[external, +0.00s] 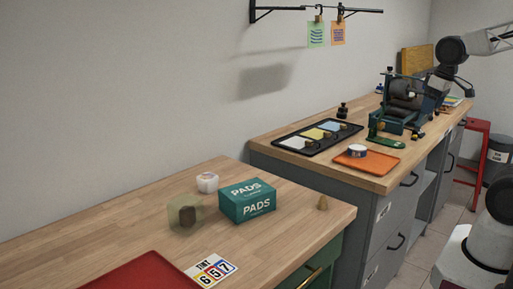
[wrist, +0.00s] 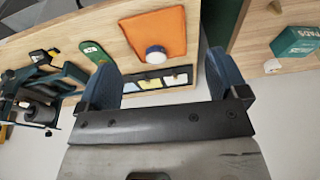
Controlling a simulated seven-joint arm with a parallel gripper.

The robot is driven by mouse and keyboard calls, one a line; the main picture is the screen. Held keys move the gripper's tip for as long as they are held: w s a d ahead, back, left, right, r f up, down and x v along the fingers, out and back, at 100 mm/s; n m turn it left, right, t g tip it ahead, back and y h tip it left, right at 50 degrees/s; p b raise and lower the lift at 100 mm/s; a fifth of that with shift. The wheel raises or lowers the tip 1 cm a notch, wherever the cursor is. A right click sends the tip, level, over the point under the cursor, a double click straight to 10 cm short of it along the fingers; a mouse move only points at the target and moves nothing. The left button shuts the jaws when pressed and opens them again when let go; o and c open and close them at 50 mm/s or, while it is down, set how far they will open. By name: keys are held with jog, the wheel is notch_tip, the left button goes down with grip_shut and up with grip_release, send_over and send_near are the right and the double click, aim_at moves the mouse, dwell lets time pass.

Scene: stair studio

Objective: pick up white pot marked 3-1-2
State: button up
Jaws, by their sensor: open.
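A small white pot (external: 207,182) with a coloured marking stands on the near wooden bench, behind and left of the teal PADS box (external: 248,201). Its marking is too small to read. In the wrist view a small white object (wrist: 272,66) beside the PADS box (wrist: 297,42) looks like the same pot. A round white tin with a dark band (external: 357,150) sits on the orange mat on the far bench; its label is unreadable. My gripper (wrist: 150,62) is open and empty, its blue fingers apart, well away from the pot. In the external view my gripper's fingers cannot be made out.
A translucent jar (external: 185,215), red tray (external: 145,272), number card (external: 211,270) and wooden cone (external: 323,203) share the near bench. A gap separates the benches.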

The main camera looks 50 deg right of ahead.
jog(key=w+a+m+g+y, duration=0.1)
jog(key=w+a+m+y, duration=0.1)
jog(key=w+a, duration=0.35)
jog(key=w+a+m+g+y, duration=0.1)
jog(key=w+a+m+y, duration=0.15)
jog(key=w, duration=0.65)
jog(key=m+g+y, duration=0.2)
jog(key=m+y, duration=0.4)
jog(key=m, duration=0.2)
send_over(214, 175)
jog(key=s+d, duration=0.5)
jog(key=d, duration=0.3)
jog(key=s+d, duration=0.4)
jog(key=d, duration=0.4)
notch_tip(214, 175, down, 12)
jog(key=w+a+f+m+y, duration=0.1)
jog(key=w+a+f, duration=0.2)
jog(key=f, duration=0.1)
jog(key=w+a+f+m, duration=0.2)
jog(key=w+a+f, duration=0.1)
jog(key=a, duration=0.1)
jog(key=w+a+f+m+t+y, duration=0.1)
jog(key=w+a+f, duration=0.2)
jog(key=w+f, duration=0.1)
jog(key=shift+a+f+m+y, duration=0.25)
jog(key=shift+a+f+y, duration=0.05)
jog(key=shift+y, duration=0.05)
jog(key=shift+w+a+f, duration=0.1)
jog(key=shift+a+f, duration=0.05)
jog(key=shift+f, duration=0.05)
